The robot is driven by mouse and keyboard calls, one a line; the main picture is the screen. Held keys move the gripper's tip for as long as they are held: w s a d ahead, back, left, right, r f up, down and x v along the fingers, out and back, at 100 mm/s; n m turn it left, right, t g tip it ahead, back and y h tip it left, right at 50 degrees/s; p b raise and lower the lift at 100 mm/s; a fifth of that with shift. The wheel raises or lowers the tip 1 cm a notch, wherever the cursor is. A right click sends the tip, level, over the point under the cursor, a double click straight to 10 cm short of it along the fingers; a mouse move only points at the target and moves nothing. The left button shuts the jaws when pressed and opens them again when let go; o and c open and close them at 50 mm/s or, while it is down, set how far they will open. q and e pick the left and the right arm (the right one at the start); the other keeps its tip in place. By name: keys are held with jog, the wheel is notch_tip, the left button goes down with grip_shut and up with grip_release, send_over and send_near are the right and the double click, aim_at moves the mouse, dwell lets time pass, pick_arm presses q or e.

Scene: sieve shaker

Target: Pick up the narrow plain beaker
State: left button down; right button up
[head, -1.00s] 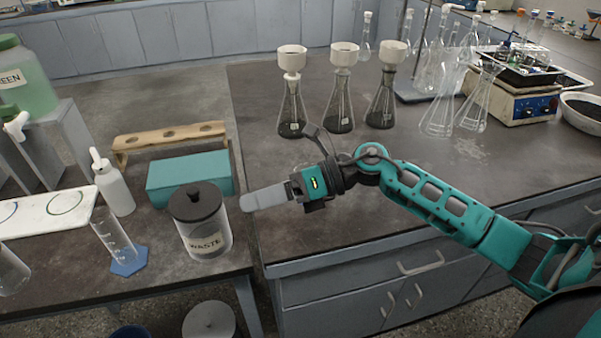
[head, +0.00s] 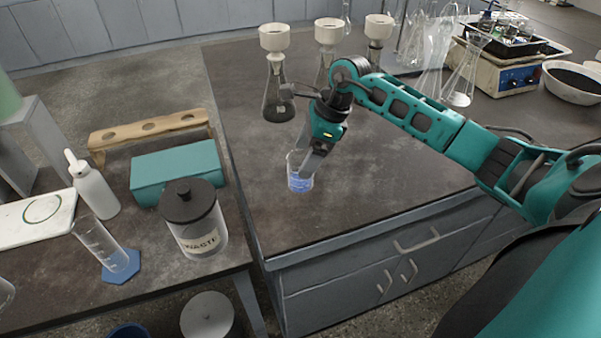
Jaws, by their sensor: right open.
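A small clear glass beaker (head: 298,183) with blue in its lower part stands upright on the right-hand bench, near its front left corner. It is the only beaker I can make out clearly. My right gripper (head: 313,162) is open and points down at the beaker. Its grey fingers overlap the beaker's rim and right side in the head view. I cannot tell whether they touch the glass or whether one is inside it. My left gripper is out of view.
A waste jar (head: 197,240), a graduated cylinder (head: 100,243), a teal box (head: 165,165) and a white wash bottle (head: 95,190) stand on the left bench. Flasks with funnels (head: 277,95) stand behind the gripper. Bare bench (head: 385,180) lies to the right of the beaker.

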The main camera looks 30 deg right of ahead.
jog(key=x, duration=0.5)
jog(key=shift+s+a+f, duration=0.1)
jog(key=shift+s+a, duration=0.1)
jog(key=shift+a, duration=0.05)
jog(key=c, duration=1.1)
